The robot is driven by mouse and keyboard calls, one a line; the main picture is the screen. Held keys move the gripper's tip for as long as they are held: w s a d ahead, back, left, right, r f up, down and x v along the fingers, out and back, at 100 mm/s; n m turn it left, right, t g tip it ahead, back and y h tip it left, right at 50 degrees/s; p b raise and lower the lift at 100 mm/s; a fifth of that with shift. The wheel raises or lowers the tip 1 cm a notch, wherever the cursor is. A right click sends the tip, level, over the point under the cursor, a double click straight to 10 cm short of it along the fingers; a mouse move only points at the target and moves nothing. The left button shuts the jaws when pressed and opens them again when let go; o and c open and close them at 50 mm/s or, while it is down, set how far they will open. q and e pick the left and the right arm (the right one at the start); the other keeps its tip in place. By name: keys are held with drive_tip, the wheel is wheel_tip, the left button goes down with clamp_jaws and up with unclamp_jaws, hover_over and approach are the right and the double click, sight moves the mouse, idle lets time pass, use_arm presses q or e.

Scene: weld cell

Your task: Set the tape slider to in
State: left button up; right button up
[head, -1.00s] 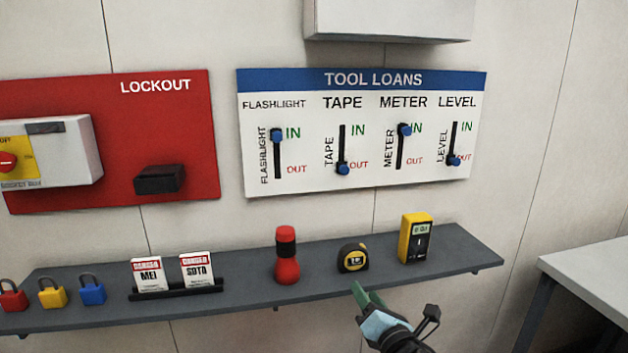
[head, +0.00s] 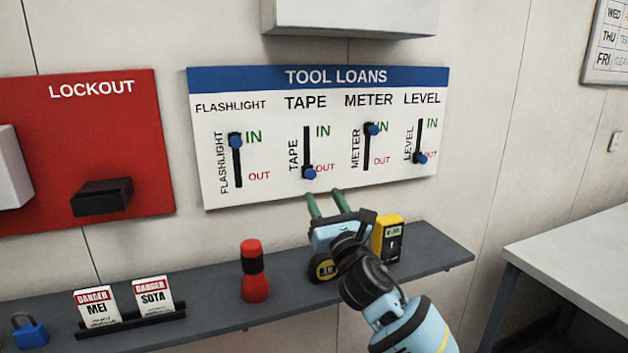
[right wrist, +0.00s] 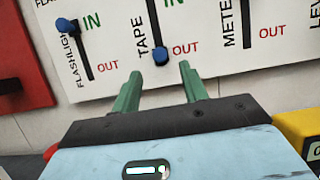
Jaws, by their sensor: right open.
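The tape slider's blue knob (head: 309,173) sits at the bottom of its black slot, beside OUT, on the white TOOL LOANS board (head: 260,190). In the right wrist view the tape knob (right wrist: 164,58) shows just beyond and between my fingertips. My right gripper (head: 325,192) is open, its two green fingers pointing up at the board just below the knob. The fingers look apart from the knob. It also shows in the right wrist view (right wrist: 158,72). My left gripper is not in view.
The flashlight knob (head: 235,140) and meter knob (head: 373,129) are at IN; the level knob (head: 420,158) is at OUT. Below, a shelf (head: 215,316) holds a red flashlight (head: 254,272), a tape measure (head: 321,268) partly behind my gripper, and a yellow meter (head: 387,239).

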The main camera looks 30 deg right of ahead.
sight(311, 175)
drive_tip(key=shift+x, duration=3.4)
drive_tip(key=shift+a+f, duration=0.1)
clamp_jaws()
